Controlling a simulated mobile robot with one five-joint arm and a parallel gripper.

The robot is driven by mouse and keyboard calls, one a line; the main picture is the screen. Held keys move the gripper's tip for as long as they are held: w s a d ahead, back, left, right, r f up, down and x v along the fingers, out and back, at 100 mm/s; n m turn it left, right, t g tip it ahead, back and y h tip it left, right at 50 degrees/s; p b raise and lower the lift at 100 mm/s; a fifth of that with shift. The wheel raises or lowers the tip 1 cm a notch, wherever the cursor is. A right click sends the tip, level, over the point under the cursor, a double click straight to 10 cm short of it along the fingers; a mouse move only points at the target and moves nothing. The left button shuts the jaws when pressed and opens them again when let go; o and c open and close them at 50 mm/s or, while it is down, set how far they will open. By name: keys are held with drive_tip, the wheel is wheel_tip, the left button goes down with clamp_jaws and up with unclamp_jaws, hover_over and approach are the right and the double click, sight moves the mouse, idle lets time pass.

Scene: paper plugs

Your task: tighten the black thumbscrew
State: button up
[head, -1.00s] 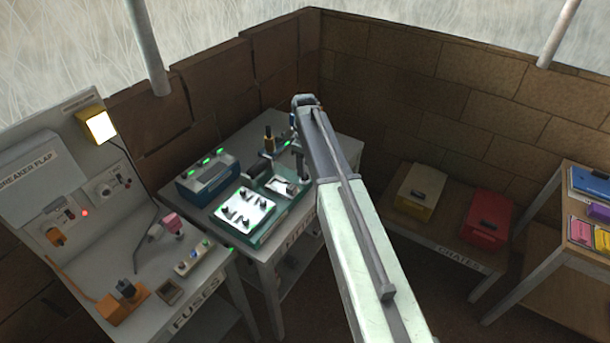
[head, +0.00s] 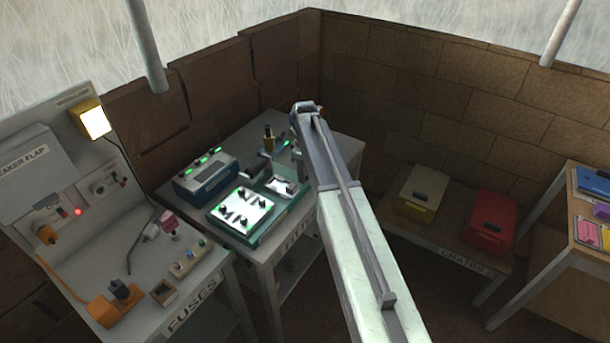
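Several small dark knobs stand on a lit white panel (head: 241,207) in a green frame on the middle table. They are too small for me to tell which, if any, is the black thumbscrew. A smaller green-framed tray (head: 273,197) adjoins the panel on the right. My arm reaches up from the bottom of the picture, and its raised end is right of this fixture. My gripper is hidden behind the arm, so its opening and anything in it do not show.
A blue device (head: 206,178) with green lights and a dark post with a brass-coloured base (head: 268,141) stand behind the panel. The fuses table (head: 205,290) is at left. A yellow crate (head: 421,193) and a red crate (head: 488,222) sit at right. A shelf stands at far right.

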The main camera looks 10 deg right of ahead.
clamp_jaws()
drive_tip(key=shift+m, duration=0.8)
drive_tip(key=shift+o, duration=2.1)
unclamp_jaws()
wheel_tip(320, 180, up, 4)
drive_tip(key=p, duration=0.4)
drive_tip(key=shift+r, duration=0.1)
